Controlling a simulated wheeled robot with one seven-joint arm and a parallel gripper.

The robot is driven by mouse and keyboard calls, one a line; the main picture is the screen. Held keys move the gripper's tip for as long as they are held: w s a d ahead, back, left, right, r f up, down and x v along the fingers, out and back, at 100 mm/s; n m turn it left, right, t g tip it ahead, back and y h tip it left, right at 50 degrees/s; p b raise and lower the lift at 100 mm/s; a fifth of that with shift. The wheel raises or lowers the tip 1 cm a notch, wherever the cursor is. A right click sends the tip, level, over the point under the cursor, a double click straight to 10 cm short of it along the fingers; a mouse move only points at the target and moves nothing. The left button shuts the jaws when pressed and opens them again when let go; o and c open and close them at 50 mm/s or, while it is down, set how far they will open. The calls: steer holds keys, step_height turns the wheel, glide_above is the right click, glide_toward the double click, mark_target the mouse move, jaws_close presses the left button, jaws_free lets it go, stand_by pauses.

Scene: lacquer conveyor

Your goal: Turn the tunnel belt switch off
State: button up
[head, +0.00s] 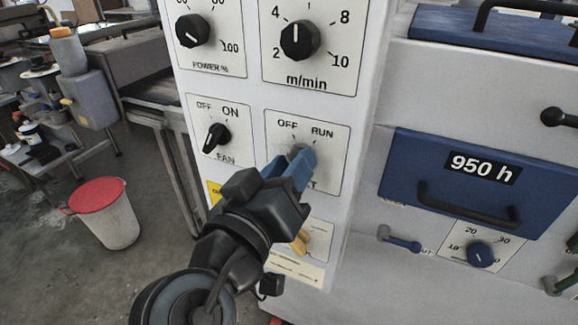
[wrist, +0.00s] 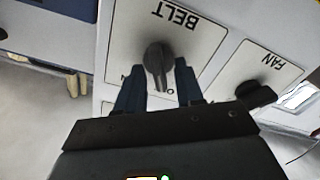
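The belt switch is a dark rotary knob (wrist: 157,62) on a white plate marked BELT, upside down in the wrist view. In the head view, its plate (head: 337,150) reads OFF and RUN, and my fingers cover most of the knob. My gripper (head: 298,157) reaches the plate from below. In the wrist view my gripper (wrist: 162,78) has its two dark blue fingers apart, one on each side of the knob's lower part. Whether they touch it, I cannot tell. The knob's setting is not clear.
The fan knob (head: 217,137) is left of the belt plate, with the power knob (head: 192,30) and m/min knob (head: 300,40) above. A yellow lever (head: 300,243) is below. A blue 950 h drawer (head: 470,183) is at right. A red-topped bin (head: 103,212) stands on the floor.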

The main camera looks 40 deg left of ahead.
steer(key=b+v, duration=0.1)
steer(key=v, duration=0.6)
steer(key=shift+s+b, duration=0.35)
steer(key=shift+s, duration=0.05)
steer(key=shift+d, duration=0.1)
stand_by(0.3)
steer(key=s+d+f+g, duration=0.2)
steer(key=d+f+g, duration=0.2)
steer(key=d+f, duration=1.6)
steer(key=s+d+r+m+h, duration=0.2)
steer(key=s+d+m, duration=0.2)
steer(key=s+d, duration=0.5)
steer(key=s+d+r+m+t+h, duration=0.1)
steer(key=s+d+r+m+h, duration=0.1)
steer(key=s+d+m, duration=0.3)
steer(key=shift+s+d+r, duration=0.25)
steer(key=shift+s+d, duration=1.9)
steer(key=shift+d, duration=1.6)
